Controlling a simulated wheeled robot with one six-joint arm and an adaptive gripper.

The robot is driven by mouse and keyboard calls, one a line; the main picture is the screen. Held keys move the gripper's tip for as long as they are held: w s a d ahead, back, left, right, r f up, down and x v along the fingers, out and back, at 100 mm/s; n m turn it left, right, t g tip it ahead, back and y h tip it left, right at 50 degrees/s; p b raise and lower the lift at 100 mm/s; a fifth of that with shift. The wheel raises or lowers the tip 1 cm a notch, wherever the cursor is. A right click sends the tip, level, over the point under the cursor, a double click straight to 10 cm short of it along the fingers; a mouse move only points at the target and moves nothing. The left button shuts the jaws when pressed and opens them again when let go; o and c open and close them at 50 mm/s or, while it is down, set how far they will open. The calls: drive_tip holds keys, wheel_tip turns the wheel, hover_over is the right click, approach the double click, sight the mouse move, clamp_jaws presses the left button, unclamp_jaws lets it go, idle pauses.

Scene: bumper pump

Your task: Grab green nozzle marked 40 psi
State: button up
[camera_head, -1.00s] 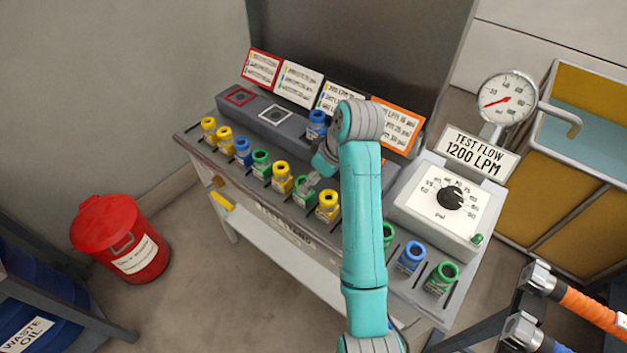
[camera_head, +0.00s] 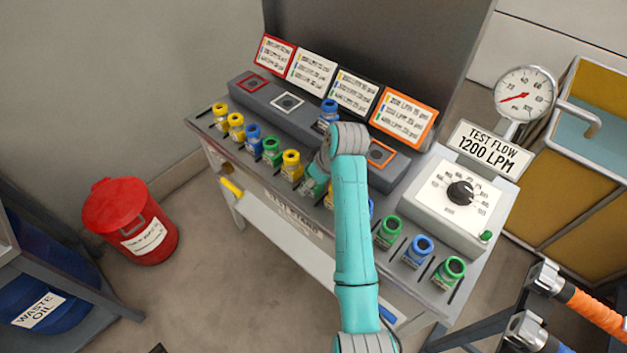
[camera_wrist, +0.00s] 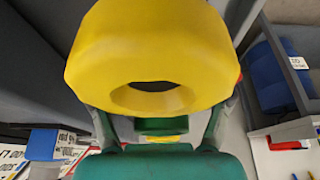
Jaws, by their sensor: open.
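A row of yellow, blue and green nozzles stands along the front of the test bench. My gripper (camera_head: 312,182) is low over the row, at a green nozzle (camera_head: 311,191) just right of a yellow nozzle (camera_head: 291,165). My arm partly covers this green nozzle. In the wrist view, my open fingers stand either side of green parts (camera_wrist: 162,126), and a large yellow nozzle (camera_wrist: 150,50) fills the near top. Contact cannot be told. Other green nozzles are at left (camera_head: 271,151) and right (camera_head: 388,231), (camera_head: 448,271). Their psi marks are too small to read.
A blue nozzle (camera_head: 328,113) stands on the raised grey block (camera_head: 262,98) behind the row. Coloured label cards (camera_head: 404,116) line the back. A dial box (camera_head: 455,205) and gauge (camera_head: 525,95) are at right. A red bin (camera_head: 130,220) stands on the floor at left.

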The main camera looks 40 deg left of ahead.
drive_tip(key=shift+f, duration=0.15)
drive_tip(key=shift+a, duration=0.1)
drive_tip(key=c, duration=1.4)
drive_tip(key=shift+c, duration=0.2)
